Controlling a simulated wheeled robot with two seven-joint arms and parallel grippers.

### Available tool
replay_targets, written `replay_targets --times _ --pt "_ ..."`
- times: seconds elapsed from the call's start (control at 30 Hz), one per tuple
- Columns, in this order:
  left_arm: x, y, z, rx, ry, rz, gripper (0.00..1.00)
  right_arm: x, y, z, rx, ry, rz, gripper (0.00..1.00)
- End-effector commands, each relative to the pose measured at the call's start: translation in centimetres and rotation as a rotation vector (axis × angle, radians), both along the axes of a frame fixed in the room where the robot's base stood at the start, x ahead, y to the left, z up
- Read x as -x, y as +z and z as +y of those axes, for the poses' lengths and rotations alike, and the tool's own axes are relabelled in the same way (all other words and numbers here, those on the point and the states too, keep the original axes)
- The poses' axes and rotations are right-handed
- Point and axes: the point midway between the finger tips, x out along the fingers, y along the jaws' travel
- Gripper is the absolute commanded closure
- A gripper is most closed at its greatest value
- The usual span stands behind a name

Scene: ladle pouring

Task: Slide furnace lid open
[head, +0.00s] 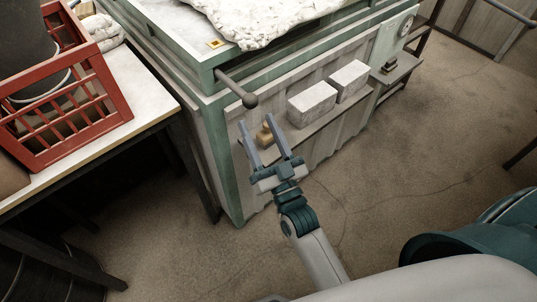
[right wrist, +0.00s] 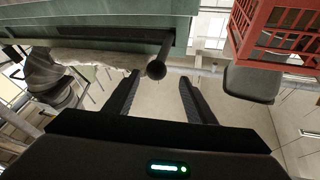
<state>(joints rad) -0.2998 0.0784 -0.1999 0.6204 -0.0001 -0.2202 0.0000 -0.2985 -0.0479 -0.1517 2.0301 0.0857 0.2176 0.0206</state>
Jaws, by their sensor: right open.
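The furnace (head: 222,150) is a green-framed box with grey corrugated sides. Its lid (head: 262,18), a pale rough slab, lies on top and is cut off by the top edge of the head view. A dark handle rod (head: 232,84) with a ball end sticks out at the top near corner; it also shows in the right wrist view (right wrist: 164,48). My right gripper (head: 256,120) is open and empty, its fingers pointing up towards the ball. In the right wrist view the ball appears between the fingertips (right wrist: 159,80), with no visible contact. My left gripper is not in view.
A shelf on the furnace side holds two pale bricks (head: 312,103) and a small brass-coloured item (head: 265,134). At left, a white-topped table (head: 150,88) carries a red crate (head: 60,135) with a dark bucket.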

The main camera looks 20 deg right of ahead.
Motion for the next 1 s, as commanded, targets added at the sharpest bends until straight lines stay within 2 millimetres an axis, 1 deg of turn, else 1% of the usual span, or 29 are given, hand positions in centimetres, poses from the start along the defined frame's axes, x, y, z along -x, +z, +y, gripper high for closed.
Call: replay_targets --times 0.03,0.2,0.4,0.53,1.0 --pt "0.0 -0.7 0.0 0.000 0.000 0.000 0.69 1.0 -0.8 -0.1 0.000 0.000 0.002 0.50" --pt "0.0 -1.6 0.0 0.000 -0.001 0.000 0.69 3.5 -1.7 -0.2 0.002 0.001 0.002 0.50" --pt "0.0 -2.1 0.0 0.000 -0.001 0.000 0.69 5.1 -2.2 -0.3 0.001 0.001 0.000 0.50" --pt "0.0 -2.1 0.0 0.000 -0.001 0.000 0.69 5.4 -2.2 -0.3 0.001 0.000 -0.001 0.50" --pt "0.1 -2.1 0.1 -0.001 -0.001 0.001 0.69 5.4 -2.2 -0.3 0.001 0.000 -0.001 0.50"
